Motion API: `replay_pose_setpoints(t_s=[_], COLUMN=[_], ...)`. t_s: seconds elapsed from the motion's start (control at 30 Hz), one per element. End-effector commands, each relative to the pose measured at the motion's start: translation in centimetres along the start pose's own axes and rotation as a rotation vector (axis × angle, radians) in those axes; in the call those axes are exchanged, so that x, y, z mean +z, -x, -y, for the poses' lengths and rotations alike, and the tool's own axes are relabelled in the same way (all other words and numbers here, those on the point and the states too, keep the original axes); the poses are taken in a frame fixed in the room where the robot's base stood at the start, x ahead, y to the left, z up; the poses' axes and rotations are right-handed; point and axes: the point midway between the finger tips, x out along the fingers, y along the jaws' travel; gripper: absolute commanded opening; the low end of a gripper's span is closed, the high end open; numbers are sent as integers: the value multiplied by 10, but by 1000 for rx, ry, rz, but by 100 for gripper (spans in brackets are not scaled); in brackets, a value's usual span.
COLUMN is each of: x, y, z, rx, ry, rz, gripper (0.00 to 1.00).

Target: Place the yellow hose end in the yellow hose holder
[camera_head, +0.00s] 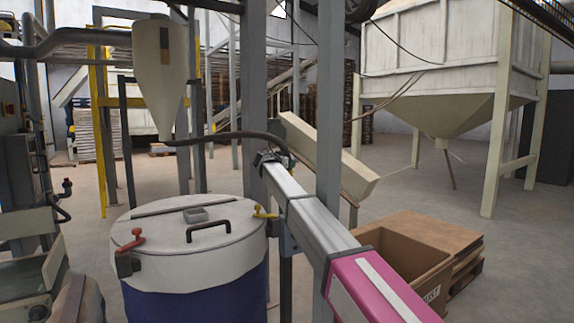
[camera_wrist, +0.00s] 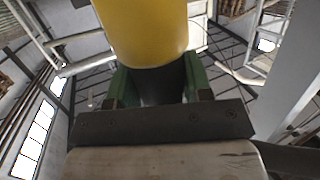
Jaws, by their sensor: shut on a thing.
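In the wrist view, my gripper (camera_wrist: 158,84) has green fingers on either side of a dark round piece. A smooth yellow cylinder (camera_wrist: 148,32), which looks like the yellow hose end, joins that piece and fills the top middle. The gripper is shut on it. In the head view, a black hose (camera_head: 225,136) runs right from the foot of the pale cone to the far end of a silver and pink arm, which looks like mine. The fingers and yellow end are not clearly visible there. I cannot make out a yellow hose holder for certain in either view.
A blue drum with a pale lid (camera_head: 170,222) stands at front left, with red (camera_head: 131,240) and yellow (camera_head: 265,212) clamp-like parts at its rim. A grey post (camera_head: 329,120) rises beside the arm. A cardboard box (camera_head: 405,270) is at right. Open floor lies behind.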

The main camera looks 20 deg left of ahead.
Motion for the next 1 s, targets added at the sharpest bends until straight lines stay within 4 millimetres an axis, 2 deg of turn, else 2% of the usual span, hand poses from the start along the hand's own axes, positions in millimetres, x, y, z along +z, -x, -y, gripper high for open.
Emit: replay_pose_setpoints(t_s=[0.03, 0.07, 0.1, 0.13, 0.47, 0.53, 0.67, 1.0], x=[1, 1, 1, 1, -2, -1, -1, -1], y=[0, 0, 0, 0, 0, 7, 28, 93], z=[0, 0, 0, 0, 0, -1, -1, -1], rx=[0, 0, 0, 0, 0, 0, -2, -1], ry=[1, 0, 0, 0, 0, 0, 0, 0], rz=[-1, 0, 0, 0, 0, 0, -1, -1], gripper=[0, 56, 69, 72, 72, 72, 72, 72])
